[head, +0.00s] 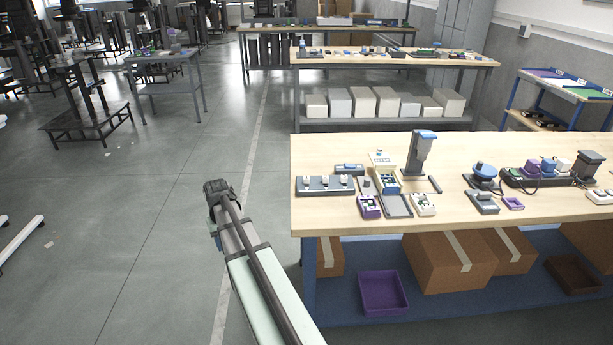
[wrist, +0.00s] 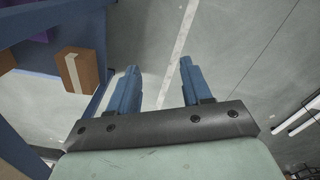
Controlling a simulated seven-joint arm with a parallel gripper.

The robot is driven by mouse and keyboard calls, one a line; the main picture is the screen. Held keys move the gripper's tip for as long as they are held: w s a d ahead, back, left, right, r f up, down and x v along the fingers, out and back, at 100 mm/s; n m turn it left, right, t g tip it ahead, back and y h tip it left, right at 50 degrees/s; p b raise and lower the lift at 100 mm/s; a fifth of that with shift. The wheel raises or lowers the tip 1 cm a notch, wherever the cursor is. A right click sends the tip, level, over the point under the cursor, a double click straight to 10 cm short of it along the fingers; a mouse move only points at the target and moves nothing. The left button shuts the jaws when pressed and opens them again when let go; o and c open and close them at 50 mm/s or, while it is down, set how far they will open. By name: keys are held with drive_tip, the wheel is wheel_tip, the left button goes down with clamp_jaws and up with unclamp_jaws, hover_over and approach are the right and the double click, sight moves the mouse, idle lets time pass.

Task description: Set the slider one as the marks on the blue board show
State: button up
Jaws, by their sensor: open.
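My gripper (wrist: 158,64) shows in the wrist view with two blue fingers spread apart and nothing between them, over bare floor. In the head view my arm reaches up left of the workbench; its fingers cannot be made out there. On the bench's left end lies a dark panel (head: 325,191) with several pale knobs in a row, probably the sliders. Just behind it is a small dark piece with a blue top (head: 349,168). A small blue-and-white board (head: 385,183) stands right of the panel. Marks and knob settings are too small to read. My gripper is well away from all of these.
The wooden workbench (head: 455,210) also holds a tall grey stand (head: 420,155), a purple box (head: 369,207), a grey tray (head: 397,206) and other small devices. Cardboard boxes (head: 450,262) and a purple bin (head: 383,291) are below.

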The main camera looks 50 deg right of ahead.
drive_tip(key=d+r+m, duration=0.2)
drive_tip(key=d+r, duration=1.1)
drive_tip(key=d, duration=0.4)
wheel_tip(320, 180, up, 14)
drive_tip(key=m, duration=0.3)
hover_over(307, 177)
wheel_tip(307, 177, down, 14)
drive_tip(key=shift+a+r, duration=0.1)
drive_tip(key=shift+c, duration=0.2)
clamp_jaws()
